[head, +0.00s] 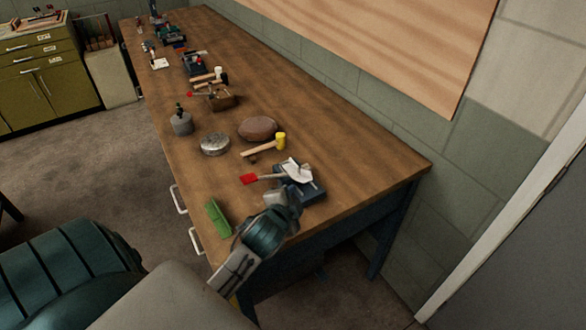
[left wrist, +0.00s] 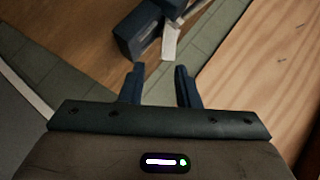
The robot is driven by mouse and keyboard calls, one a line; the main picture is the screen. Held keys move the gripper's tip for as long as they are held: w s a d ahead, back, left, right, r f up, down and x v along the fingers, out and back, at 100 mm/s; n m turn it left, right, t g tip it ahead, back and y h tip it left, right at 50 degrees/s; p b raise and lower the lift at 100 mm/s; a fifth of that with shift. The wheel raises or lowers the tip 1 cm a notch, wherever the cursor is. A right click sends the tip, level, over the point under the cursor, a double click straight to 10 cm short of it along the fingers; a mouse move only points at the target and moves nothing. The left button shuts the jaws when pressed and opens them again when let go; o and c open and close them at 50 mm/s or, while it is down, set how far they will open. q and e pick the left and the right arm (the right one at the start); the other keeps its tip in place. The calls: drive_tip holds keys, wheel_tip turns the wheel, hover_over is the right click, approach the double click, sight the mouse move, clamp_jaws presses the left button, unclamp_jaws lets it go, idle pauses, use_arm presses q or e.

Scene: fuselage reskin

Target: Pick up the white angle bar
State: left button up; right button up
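A white piece that looks like the angle bar (head: 297,170) sits at a dark blue block (head: 312,192), which looks like a vise, near the front right end of the workbench. In the left wrist view a white strip (left wrist: 170,42) shows against the dark blue block (left wrist: 138,30), beyond my fingertips. My left gripper (head: 289,193) is close to the block in the head view and partly covers it. In the left wrist view my left gripper (left wrist: 159,72) is open, with nothing between its fingers. My right gripper is not in view.
A red-ended tool (head: 250,179) lies left of the white piece. A yellow-headed mallet (head: 265,146), a brown oval object (head: 257,128), a round metal tin (head: 214,144) and a green brush (head: 216,218) lie on the wooden workbench (head: 350,155). The bench's right end is mostly clear.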

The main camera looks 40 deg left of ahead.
use_arm(q)
drive_tip(key=p, duration=0.1)
approach(305, 174)
drive_tip(key=shift+w+d+f+m, duration=0.15)
drive_tip(key=shift+w+f+m, duration=0.15)
drive_tip(key=shift+w, duration=0.3)
drive_tip(key=shift+w+f, duration=0.25)
drive_tip(key=shift+w, duration=0.25)
drive_tip(key=p+x, duration=0.1)
drive_tip(key=x, duration=0.1)
drive_tip(key=a+p+x, duration=0.1)
drive_tip(key=x, duration=0.1)
drive_tip(key=shift+s+r, duration=0.1)
drive_tip(key=shift+r, duration=0.05)
drive_tip(key=shift+w+a+f, duration=0.1)
drive_tip(key=shift+w+f, duration=0.25)
drive_tip(key=shift+w, duration=0.15)
clamp_jaws()
